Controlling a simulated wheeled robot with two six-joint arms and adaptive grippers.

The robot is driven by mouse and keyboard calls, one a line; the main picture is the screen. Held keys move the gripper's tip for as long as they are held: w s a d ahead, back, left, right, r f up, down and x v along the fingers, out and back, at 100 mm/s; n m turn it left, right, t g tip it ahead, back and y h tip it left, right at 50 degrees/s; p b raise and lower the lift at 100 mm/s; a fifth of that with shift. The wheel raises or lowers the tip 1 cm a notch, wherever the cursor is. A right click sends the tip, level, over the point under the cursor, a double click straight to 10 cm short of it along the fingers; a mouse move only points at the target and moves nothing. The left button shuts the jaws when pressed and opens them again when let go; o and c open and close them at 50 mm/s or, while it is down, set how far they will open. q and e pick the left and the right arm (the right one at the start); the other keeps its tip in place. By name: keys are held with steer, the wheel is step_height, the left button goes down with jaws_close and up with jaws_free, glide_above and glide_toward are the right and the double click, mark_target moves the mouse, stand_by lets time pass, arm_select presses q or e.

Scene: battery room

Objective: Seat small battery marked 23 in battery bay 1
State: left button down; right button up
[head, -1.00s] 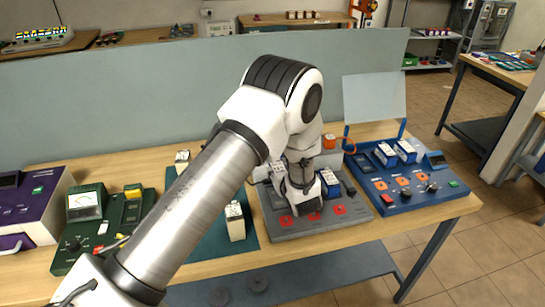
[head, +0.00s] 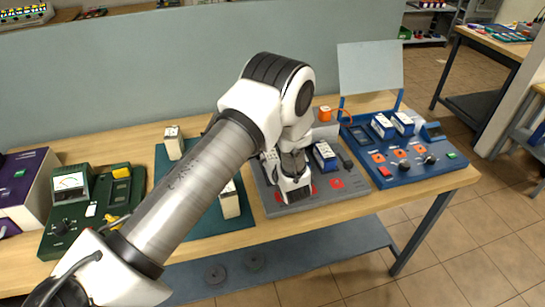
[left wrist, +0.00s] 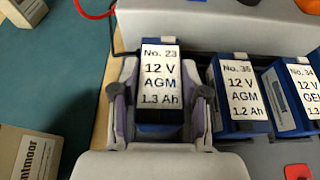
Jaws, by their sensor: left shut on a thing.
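My left gripper (head: 290,188) is over the left part of the grey battery dock (head: 352,193). In the left wrist view its two fingers (left wrist: 160,112) are shut on the sides of the battery marked No. 23 (left wrist: 160,70), a blue block with a white label on top reading 12 V AGM 1.3 Ah. The battery is upright. Its lower end is hidden, so I cannot tell whether it touches the bay floor. Bay 1's number is not readable. My right gripper is not in view.
Two labelled blue batteries (left wrist: 238,92), (left wrist: 297,92) stand just right of No. 23. Pale boxes (head: 230,200), (head: 173,142) stand on the green mat (head: 205,222) to the left. A blue panel (head: 405,172) stands right of the dock. A red cable (left wrist: 95,14) lies behind.

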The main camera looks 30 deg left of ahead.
arm_select(q)
steer(key=shift+w+a, duration=0.15)
stand_by(0.3)
steer(key=shift+s+d, duration=0.35)
steer(key=shift+d, duration=0.05)
steer(key=shift+b, duration=0.35)
stand_by(0.4)
steer(key=shift+f+b, duration=0.6)
steer(key=shift+b, duration=0.1)
steer(key=c, duration=0.9)
jaws_free()
steer(key=shift+o, duration=0.2)
